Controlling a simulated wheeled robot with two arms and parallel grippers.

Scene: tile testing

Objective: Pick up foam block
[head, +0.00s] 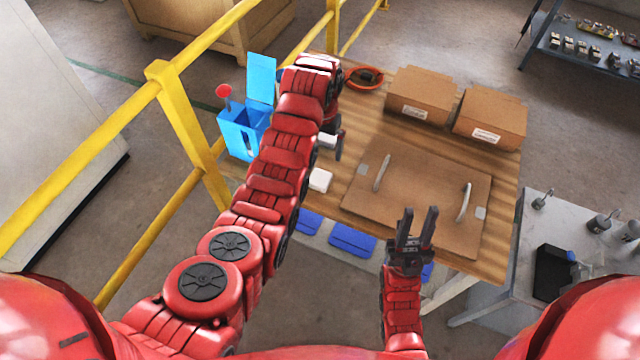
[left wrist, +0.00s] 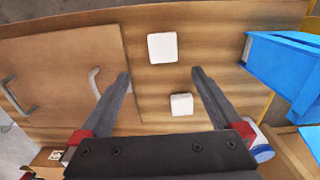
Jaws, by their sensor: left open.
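Two small white blocks lie on the wooden table; I cannot tell which one is the foam block. In the left wrist view, one white block (left wrist: 162,47) lies beyond the fingertips. The other white block (left wrist: 181,104) lies lower in the picture, between the fingers. The head view shows one block (head: 320,180) clearly and the other (head: 326,140) partly hidden by my left arm. My left gripper (left wrist: 162,78) is open and empty, above the table and pointing down. It also shows in the head view (head: 338,145). My right gripper (head: 418,212) is open and empty near the table's front edge.
A brown board with two handles (head: 420,200) lies right of the blocks. Two cardboard boxes (head: 420,92) stand at the back. A blue open container (head: 236,130) stands at the left, by yellow railings (head: 180,110). A grey side table (head: 570,235) is at the right.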

